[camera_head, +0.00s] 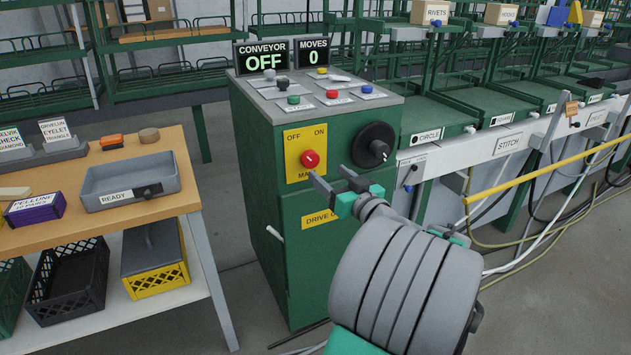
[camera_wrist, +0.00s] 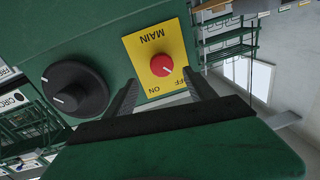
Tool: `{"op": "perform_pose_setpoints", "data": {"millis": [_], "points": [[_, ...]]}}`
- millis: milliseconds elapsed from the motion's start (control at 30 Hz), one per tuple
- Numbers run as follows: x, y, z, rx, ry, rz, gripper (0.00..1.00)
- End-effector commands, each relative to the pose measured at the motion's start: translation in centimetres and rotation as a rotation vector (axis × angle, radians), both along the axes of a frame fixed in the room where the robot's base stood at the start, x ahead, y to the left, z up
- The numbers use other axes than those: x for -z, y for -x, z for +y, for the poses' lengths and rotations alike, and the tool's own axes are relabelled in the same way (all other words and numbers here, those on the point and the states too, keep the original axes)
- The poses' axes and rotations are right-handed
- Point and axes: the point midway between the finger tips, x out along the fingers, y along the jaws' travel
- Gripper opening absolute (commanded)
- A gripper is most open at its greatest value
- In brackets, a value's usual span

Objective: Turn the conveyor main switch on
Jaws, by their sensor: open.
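The conveyor main switch is a red round knob (camera_head: 310,159) on a yellow plate marked OFF, ON and MAIN, on the front of a green cabinet (camera_head: 262,215). In the wrist view the knob (camera_wrist: 163,65) shows upside down, its white mark slanting toward OFF. The conveyor display (camera_head: 263,57) reads OFF. My gripper (camera_head: 330,176) is open and empty, just in front of the panel, slightly below and right of the knob in the head view. In the wrist view its fingers (camera_wrist: 163,84) lie either side of the knob's line, apart from it.
A black dial (camera_head: 374,146) sits right of the switch on the same panel. Coloured buttons (camera_head: 294,99) stand on the cabinet top. A MOVES display (camera_head: 313,56) reads 0. A wooden bench (camera_head: 75,205) with a grey tray stands left, the conveyor (camera_head: 480,145) right.

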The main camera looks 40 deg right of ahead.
Motion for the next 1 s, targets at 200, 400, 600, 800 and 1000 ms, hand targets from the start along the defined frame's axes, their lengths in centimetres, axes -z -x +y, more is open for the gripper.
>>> {"op": "perform_pose_setpoints", "data": {"millis": [200,400,600,800,1000], "points": [[-0.1,-4.3,-0.5,-0.009,-0.001,0.002,0.64],[-0.2,-6.7,-1.0,-0.005,-0.002,0.003,0.64],[-0.2,-6.9,-1.2,-0.003,-0.002,0.003,0.64],[-0.2,-6.9,-1.1,-0.003,-0.002,0.004,0.53],[-0.2,-6.9,-1.1,-0.003,-0.002,0.004,0.36]]}}
